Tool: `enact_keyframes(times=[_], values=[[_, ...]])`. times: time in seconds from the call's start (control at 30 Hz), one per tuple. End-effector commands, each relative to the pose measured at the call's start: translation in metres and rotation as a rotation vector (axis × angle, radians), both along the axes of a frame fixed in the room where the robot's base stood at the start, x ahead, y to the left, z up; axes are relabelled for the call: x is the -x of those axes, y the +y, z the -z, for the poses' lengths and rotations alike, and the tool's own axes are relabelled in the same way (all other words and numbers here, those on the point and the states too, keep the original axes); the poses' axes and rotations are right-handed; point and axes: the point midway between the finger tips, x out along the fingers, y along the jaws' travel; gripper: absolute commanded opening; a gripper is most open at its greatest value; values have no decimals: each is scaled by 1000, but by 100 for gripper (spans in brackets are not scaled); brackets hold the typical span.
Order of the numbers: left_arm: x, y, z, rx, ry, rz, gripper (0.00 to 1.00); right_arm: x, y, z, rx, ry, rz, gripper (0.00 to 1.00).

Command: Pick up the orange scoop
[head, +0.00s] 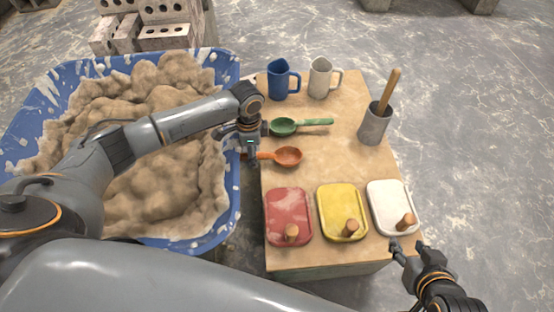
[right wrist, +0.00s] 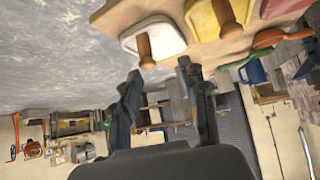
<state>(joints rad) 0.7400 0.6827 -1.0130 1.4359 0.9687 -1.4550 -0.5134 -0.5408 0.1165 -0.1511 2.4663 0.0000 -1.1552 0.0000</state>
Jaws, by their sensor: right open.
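The orange scoop (head: 288,156) lies near the left edge of the wooden table, bowl to the right and handle to the left. It also shows in the right wrist view (right wrist: 280,37). My left gripper (head: 251,150) is at the handle's left end, beside the table edge. Whether its fingers touch or enclose the handle cannot be told. My right gripper (head: 408,247) is open and empty at the table's front right corner, close to the white float (head: 386,200). Its two spread fingers show in the right wrist view (right wrist: 157,75).
A green scoop (head: 284,127) lies just behind the orange one. Blue (head: 279,80) and pale (head: 320,78) jugs stand at the back, a grey pot (head: 374,125) at right. Red (head: 287,210) and yellow (head: 338,205) floats lie in front. A blue mortar tub (head: 232,190) stands left.

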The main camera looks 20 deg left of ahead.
Motion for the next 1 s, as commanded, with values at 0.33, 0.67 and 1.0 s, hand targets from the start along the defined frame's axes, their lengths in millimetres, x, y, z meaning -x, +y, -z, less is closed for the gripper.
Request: enact_keyframes(times=[0.33, 0.67, 1.0], values=[[0, 1, 24, -1, 0, 0, 49, -36, 14, -30, -52, -232, -16, 44], [0, 1, 24, -1, 0, 0, 35, -37, 14, -32, -54, -239, -17, 44], [0, 1, 24, -1, 0, 0, 0, -37, 14, -31, -53, -238, -16, 44]])
